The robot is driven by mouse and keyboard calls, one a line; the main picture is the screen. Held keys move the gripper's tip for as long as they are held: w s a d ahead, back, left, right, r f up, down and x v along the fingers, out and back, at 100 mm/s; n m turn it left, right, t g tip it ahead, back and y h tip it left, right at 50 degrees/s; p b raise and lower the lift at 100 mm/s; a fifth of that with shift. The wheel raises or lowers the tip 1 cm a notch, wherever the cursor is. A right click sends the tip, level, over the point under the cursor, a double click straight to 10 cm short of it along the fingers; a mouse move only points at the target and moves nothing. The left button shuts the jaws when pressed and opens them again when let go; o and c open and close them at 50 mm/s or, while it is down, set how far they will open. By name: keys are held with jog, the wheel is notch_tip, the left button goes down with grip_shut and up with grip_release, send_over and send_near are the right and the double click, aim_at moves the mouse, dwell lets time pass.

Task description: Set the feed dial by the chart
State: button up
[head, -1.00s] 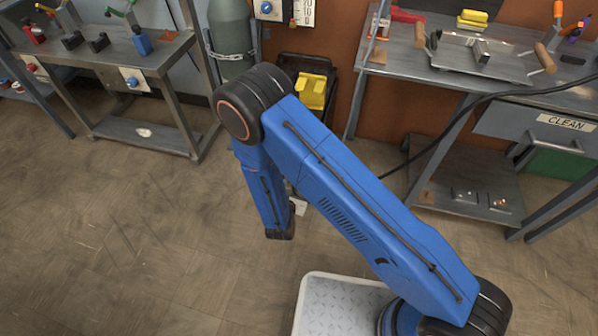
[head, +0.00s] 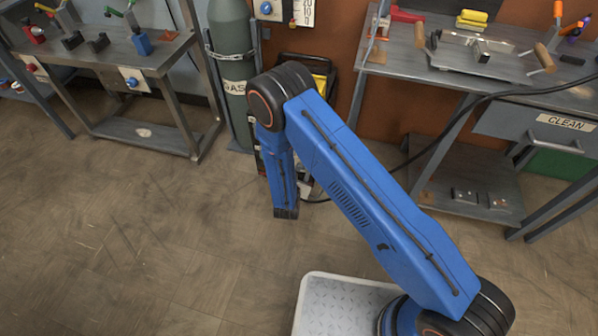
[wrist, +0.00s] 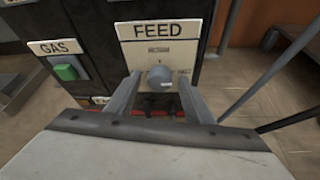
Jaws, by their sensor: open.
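In the wrist view the feed dial (wrist: 159,77) is a round grey knob on a cream panel (wrist: 190,32) marked FEED. Small marks sit around the knob, too small to read. My gripper (wrist: 158,84) is open, with one finger at each side of the knob in the picture. I cannot tell whether either finger touches it. In the head view my arm hides the gripper and most of the dark machine (head: 325,68). A white board with dark marks (head: 304,12) hangs on the wall at the top; I cannot tell whether it is the chart.
A green switch (wrist: 66,72) under a GAS label sits left of the dial. A grey gas cylinder (head: 231,65) stands left of the machine. Workbenches stand at left (head: 120,62) and right (head: 395,60). A black cable (head: 450,125) runs at right. The left floor is clear.

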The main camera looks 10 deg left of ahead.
jog(key=c, duration=1)
jog(key=shift+c, duration=0.2)
jog(key=n+h, duration=0.2)
jog(key=n, duration=0.1)
jog(key=shift+a, duration=0.25)
jog(key=n+h, duration=0.2)
jog(key=n, duration=0.1)
jog(key=shift+a+f+n, duration=0.1)
jog(key=shift+n, duration=0.2)
jog(key=n+h, duration=0.2)
jog(key=n, duration=0.1)
jog(key=shift+a+f+t, duration=0.1)
jog(key=shift+t, duration=0.3)
jog(key=shift+f+n+t+h, duration=0.1)
jog(key=shift+n+t+h, duration=0.45)
jog(key=shift+n, duration=1.05)
jog(key=shift+h, duration=0.25)
jog(key=shift+a, duration=0.1)
